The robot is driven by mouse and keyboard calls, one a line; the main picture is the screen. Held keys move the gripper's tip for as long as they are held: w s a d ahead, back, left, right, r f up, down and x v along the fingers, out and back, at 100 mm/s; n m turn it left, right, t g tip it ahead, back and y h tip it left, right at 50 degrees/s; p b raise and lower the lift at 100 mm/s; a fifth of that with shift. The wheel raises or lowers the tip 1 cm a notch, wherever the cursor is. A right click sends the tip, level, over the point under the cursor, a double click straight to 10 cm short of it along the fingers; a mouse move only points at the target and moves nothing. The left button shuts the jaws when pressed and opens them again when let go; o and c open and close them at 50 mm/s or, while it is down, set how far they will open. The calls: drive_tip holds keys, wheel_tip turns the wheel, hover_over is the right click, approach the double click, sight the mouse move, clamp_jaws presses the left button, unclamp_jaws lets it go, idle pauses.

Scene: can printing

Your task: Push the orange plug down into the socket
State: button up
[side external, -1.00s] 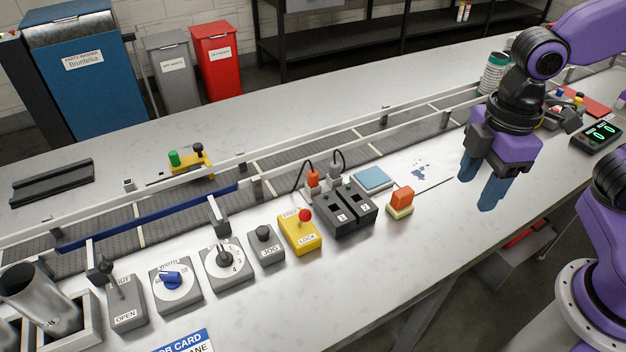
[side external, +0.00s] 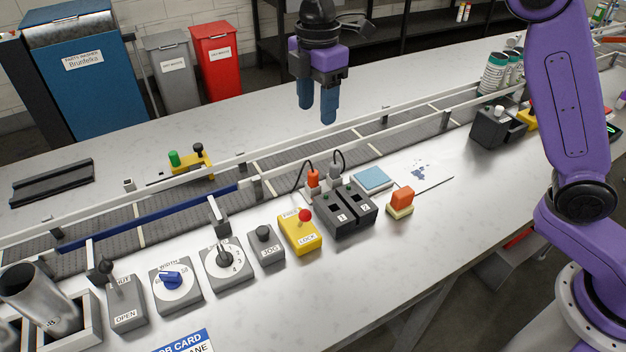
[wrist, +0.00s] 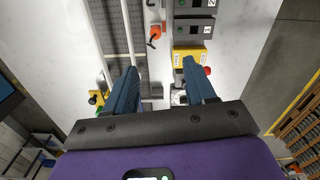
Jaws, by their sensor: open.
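The orange plug (side external: 313,178), with a dark cord, stands upright at the back of the black box marked 1 (side external: 336,216). The socket under it is mostly hidden, and I cannot tell how deep the plug sits. The plug also shows in the wrist view (wrist: 155,31), beyond my fingers and beside the black boxes. My gripper (side external: 317,114) is open and empty, pointing down, high above the conveyor area and apart from the plug. In the wrist view its two blue fingers (wrist: 159,70) are spread, with nothing between them.
A grey plug (side external: 334,172) stands beside the orange one, behind the black box marked 2 (side external: 361,203). The yellow lock box (side external: 300,236) with a red knob is to the left. An orange block on a pale base (side external: 402,200) is to the right. Conveyor rails (side external: 290,158) run behind.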

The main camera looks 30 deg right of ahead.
hover_over(313, 172)
drive_tip(key=f, duration=1.2)
drive_tip(key=shift+s+d, duration=0.1)
drive_tip(key=shift+s, duration=0.25)
drive_tip(key=shift+w+f, duration=0.15)
drive_tip(key=shift+f, duration=1.2)
drive_tip(key=shift+w+f, duration=0.15)
drive_tip(key=shift+f, duration=1.2)
clamp_jaws()
